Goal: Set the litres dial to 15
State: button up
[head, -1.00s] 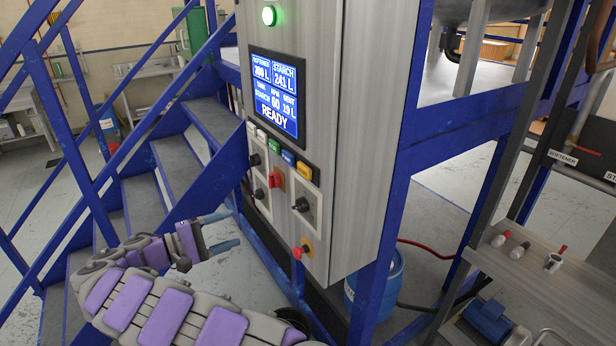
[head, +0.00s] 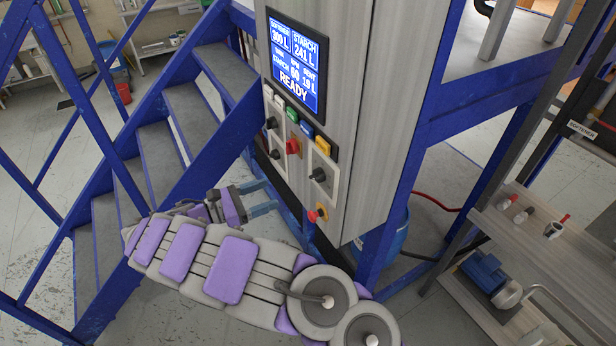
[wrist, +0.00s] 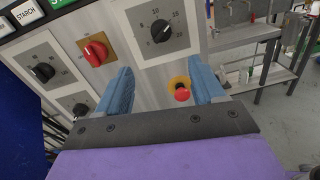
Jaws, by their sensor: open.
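A black dial knob (head: 319,174) sits on a pale square plate at the right of the control cabinet's front. In the wrist view the large dial (wrist: 160,31) has a numbered scale; its exact setting is too small to read surely, and its label is not legible. My gripper (head: 262,198) is open and empty, its two blue fingers apart, left of and below this dial in the head view. In the wrist view my gripper (wrist: 160,82) has its fingertips below the dial plate, touching neither knob nor button.
The cabinet's screen (head: 297,65) reads READY. A red switch (head: 293,147), two smaller black knobs (head: 271,123) and coloured buttons (head: 307,130) are close by. A red emergency button (head: 317,215) sits below the dial. Blue stairs (head: 190,120) stand left.

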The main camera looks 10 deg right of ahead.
aim_at(311, 178)
jog(key=p+x, duration=0.1)
jog(key=x, duration=1.2)
jog(key=shift+d+p, duration=0.2)
jog(key=shift+p, duration=0.15)
jog(key=shift+r, duration=0.1)
jog(key=shift+c, duration=0.4)
jog(key=c, duration=1)
jog(key=shift+b, duration=0.4)
jog(key=shift+r+m+b, duration=0.1)
jog(key=shift+m+b, duration=0.4)
jog(key=shift+m, duration=0.1)
